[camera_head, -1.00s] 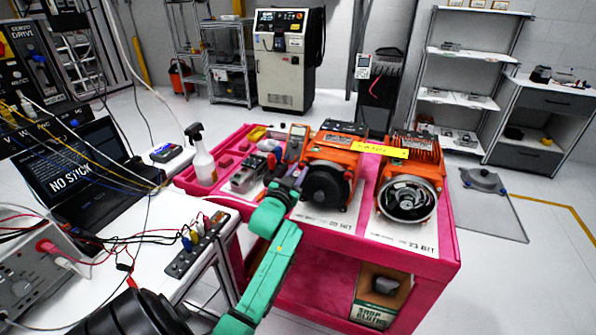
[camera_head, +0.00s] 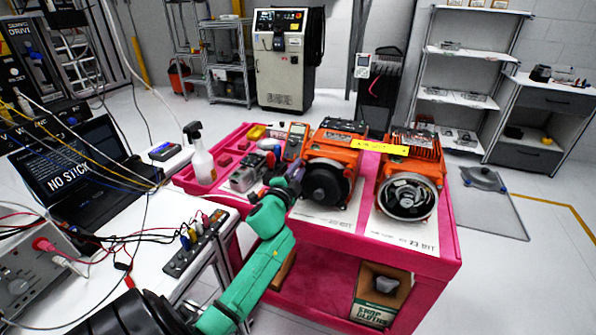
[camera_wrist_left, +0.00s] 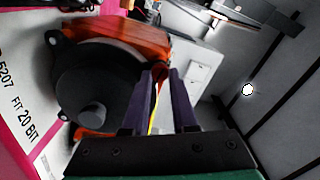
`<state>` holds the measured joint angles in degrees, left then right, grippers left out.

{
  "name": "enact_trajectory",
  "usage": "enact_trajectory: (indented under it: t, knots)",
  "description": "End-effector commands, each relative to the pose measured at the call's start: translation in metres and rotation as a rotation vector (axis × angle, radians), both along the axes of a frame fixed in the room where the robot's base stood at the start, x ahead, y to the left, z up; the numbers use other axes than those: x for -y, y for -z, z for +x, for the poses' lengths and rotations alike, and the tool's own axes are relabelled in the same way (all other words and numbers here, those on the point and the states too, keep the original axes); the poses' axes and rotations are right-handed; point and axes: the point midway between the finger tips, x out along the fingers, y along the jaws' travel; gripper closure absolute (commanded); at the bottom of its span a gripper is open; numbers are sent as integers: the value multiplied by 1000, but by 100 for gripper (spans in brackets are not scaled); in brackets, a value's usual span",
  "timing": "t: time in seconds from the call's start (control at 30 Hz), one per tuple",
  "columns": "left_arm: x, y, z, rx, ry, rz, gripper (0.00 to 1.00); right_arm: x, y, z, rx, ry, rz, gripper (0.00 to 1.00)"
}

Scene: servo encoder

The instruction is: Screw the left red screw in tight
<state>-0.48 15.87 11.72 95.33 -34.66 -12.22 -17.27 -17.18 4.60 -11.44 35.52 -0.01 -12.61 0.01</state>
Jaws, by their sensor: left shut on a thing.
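Two orange motors stand side by side on the pink cart: the left motor (camera_head: 328,172) has a black round front, the right motor (camera_head: 410,182) an open metal front. My left gripper (camera_head: 292,180) is at the left side of the left motor. In the left wrist view, its purple fingers (camera_wrist_left: 159,80) are shut on a small red part (camera_wrist_left: 158,76) beside the left motor's orange body (camera_wrist_left: 125,38). A yellow strip shows between the fingers. I cannot tell how deep the red part sits, and no other red screw is clear. My right gripper is not in view.
The pink cart (camera_head: 447,232) also holds a spray bottle (camera_head: 201,160), a multimeter (camera_head: 295,142) and small metal parts left of the motors. A white table with a laptop (camera_head: 70,175) and cables is at left.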

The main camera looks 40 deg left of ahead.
Motion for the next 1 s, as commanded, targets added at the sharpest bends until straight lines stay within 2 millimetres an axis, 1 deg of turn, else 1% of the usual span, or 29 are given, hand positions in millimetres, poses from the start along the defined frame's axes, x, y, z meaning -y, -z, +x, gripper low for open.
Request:
enact_trajectory:
  t: [0.5,1.0]
  knots:
    - [-2,1,0,-163,-4,463,100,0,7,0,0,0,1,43]
    - [-2,-2,0,-318,-6,912,100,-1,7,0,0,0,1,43]
